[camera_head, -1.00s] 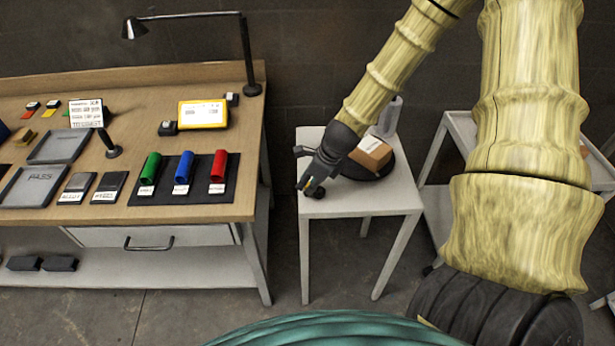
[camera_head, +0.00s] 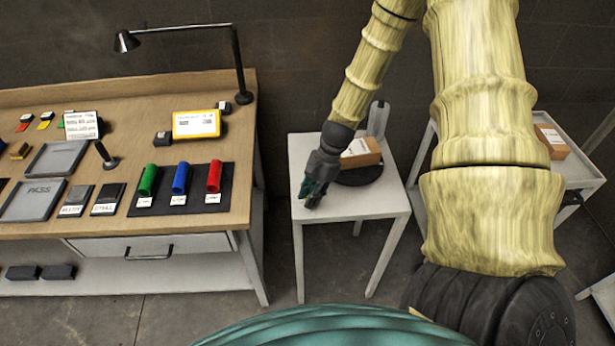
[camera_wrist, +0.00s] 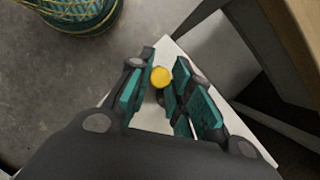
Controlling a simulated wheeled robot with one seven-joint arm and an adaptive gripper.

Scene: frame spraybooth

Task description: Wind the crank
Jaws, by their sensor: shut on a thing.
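A small white table (camera_head: 345,207) stands to the right of the workbench. On it is a dark round turntable (camera_head: 372,178) bearing a brown cardboard box (camera_head: 368,158) with a white label. My gripper (camera_head: 311,192) points down at the table's front left, beside the turntable. In the wrist view my gripper (camera_wrist: 163,95) is shut on the crank handle, whose round yellow knob (camera_wrist: 160,77) shows between the teal-padded fingers. The rest of the crank is mostly hidden by my gripper.
A grey upright object (camera_head: 378,118) stands behind the box. The wooden workbench (camera_head: 225,225) at left holds coloured cylinders, trays and a lamp (camera_head: 238,65). A white cart (camera_head: 580,168) with another box (camera_head: 553,143) stands at right. Floor shows between them.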

